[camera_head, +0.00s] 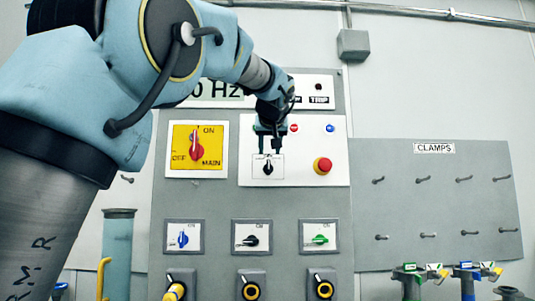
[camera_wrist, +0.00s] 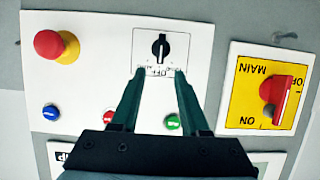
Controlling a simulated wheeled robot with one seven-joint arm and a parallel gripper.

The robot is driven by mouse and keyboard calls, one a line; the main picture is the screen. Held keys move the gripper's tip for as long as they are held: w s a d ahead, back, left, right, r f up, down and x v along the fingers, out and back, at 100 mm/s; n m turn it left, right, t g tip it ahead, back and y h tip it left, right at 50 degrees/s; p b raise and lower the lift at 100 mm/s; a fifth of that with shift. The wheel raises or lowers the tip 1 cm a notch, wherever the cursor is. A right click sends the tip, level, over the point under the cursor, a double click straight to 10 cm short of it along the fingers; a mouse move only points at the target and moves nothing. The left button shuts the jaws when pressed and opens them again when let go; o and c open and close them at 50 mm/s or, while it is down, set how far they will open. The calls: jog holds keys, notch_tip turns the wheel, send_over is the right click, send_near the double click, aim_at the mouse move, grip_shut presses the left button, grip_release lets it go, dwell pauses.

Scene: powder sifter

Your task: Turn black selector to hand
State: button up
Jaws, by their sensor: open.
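The black selector (camera_head: 267,168) is on a small white plate on the upper white panel, left of the red emergency button. In the wrist view the black selector (camera_wrist: 161,47) appears upside down, with its pointer near vertical and small lettering including OFF beside it; the rest of the lettering is too small to read. My gripper (camera_head: 268,150) is open and empty, just above the selector in the head view. In the wrist view its fingertips (camera_wrist: 159,73) are apart and short of the knob, which shows beyond them. I cannot see contact.
A red emergency button (camera_head: 323,166) sits to the right. A yellow plate with a red main switch (camera_head: 196,146) is to the left. Below are a blue switch (camera_head: 183,238), another black switch (camera_head: 251,240) and a green switch (camera_head: 319,239). A clamp board (camera_head: 430,200) stands at right.

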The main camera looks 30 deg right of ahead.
aim_at(269, 161)
jog(key=p+x, duration=0.2)
jog(key=x, duration=0.4)
jog(key=shift+p, duration=0.3)
jog(key=shift+f, duration=0.1)
jog(key=shift+c, duration=0.2)
grip_shut()
